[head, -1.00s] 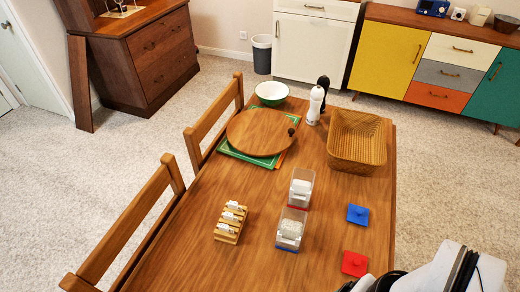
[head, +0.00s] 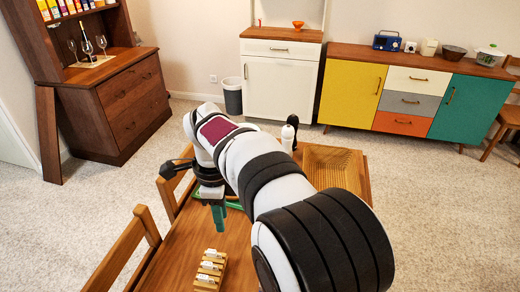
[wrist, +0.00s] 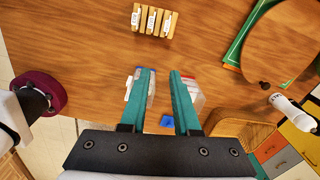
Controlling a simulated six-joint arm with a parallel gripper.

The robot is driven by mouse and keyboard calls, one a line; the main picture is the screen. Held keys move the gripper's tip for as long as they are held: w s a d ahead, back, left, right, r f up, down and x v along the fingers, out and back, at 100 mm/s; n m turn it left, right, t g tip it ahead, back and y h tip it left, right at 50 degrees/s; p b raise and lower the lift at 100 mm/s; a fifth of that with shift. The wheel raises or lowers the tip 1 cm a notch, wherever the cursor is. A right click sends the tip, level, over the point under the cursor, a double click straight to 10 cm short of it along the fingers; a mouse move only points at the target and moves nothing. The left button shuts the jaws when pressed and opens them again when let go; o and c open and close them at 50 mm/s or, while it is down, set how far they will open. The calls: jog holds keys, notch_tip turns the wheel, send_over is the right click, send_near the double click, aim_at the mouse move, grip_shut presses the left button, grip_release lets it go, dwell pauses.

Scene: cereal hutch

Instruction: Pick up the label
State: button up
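Several small white labels (head: 207,265) stand in the slots of a wooden rack (head: 199,284) on the table, at the lower edge of the head view. In the wrist view the labels (wrist: 151,19) and rack (wrist: 168,27) are at the top centre, with dark marks too small to read. My gripper (head: 217,218) has teal fingers pointing down above the table, beyond the rack in the head view.
Two clear containers are partly behind my fingers in the wrist view; one (wrist: 197,90) shows at right. A blue lid (wrist: 167,121) lies nearby.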

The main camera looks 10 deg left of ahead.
jog(key=m, duration=0.1)
send_near(211, 251)
notch_tip(211, 251, down, 10)
jog(key=shift+w+f, duration=0.1)
jog(key=shift+f, duration=0.15)
grip_shut()
